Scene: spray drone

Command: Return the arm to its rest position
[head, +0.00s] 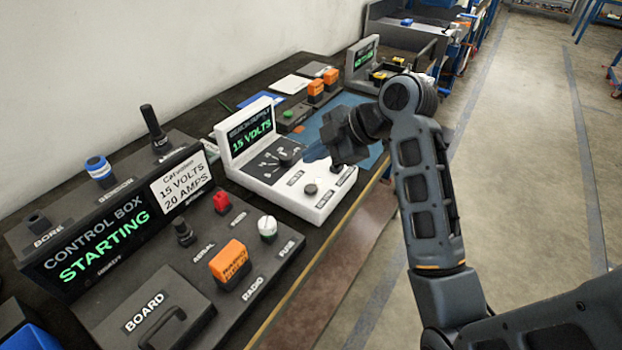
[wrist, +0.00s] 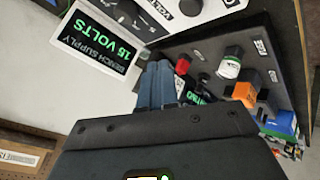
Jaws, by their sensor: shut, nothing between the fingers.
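My arm (head: 425,185) rises from the lower right and bends over the bench's front edge. My gripper (head: 318,152) hangs above the white bench supply (head: 300,195), whose screen reads 15 VOLTS. In the wrist view my gripper's blue-grey fingers (wrist: 157,70) are together with nothing between them. They point toward the area between the bench supply (wrist: 95,40) and the control box (wrist: 210,50). Whether the fingers touch anything cannot be told, but they look clear of the panels. The control box (head: 280,255) screen reads STARTING.
The control box carries an orange radio block (head: 229,262), a red plug (head: 222,202), a white-capped fuse (head: 267,227) and a handled board (head: 150,315). Open floor (head: 530,150) lies right of the bench.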

